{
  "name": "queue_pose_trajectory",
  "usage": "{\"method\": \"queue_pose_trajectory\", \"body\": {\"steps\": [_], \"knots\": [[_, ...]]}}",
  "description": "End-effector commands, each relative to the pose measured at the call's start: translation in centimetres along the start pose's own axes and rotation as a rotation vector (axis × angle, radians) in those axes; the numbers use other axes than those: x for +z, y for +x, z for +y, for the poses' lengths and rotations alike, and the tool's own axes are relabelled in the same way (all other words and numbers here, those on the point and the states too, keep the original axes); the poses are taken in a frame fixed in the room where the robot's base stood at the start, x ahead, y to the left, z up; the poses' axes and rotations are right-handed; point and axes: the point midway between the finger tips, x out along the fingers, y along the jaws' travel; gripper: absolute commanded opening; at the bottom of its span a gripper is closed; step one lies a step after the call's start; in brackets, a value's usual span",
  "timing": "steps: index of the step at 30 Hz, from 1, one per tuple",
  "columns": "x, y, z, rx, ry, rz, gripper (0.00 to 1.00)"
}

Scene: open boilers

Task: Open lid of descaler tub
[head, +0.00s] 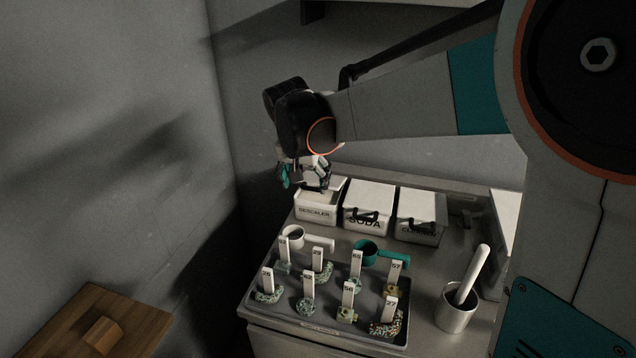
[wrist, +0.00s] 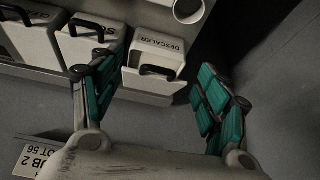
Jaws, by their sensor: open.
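The descaler tub (head: 314,214) is a white box at the left end of a row of three, with its name on the front. In the wrist view the descaler tub (wrist: 158,48) lies between and beyond my fingers, with a black handle (wrist: 157,70) on its lid.
The soda tub (head: 367,212) and another white tub (head: 421,218) stand to the right. In front is a grey tray (head: 277,320) with several labelled samples, a white scoop (head: 292,238) and a teal scoop (head: 368,250). A metal cup (head: 455,312) holds a pestle. A wall rises at left.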

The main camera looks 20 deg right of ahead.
Motion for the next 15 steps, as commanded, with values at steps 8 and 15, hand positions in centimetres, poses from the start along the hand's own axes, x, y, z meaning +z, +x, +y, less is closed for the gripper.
{"method": "queue_pose_trajectory", "body": {"steps": [8,15], "knots": [[2.0,-2.3,2.6,-0.042,-0.064,0.014,0.69],[3.4,-3.6,4.0,-0.067,-0.105,0.024,0.69]]}}
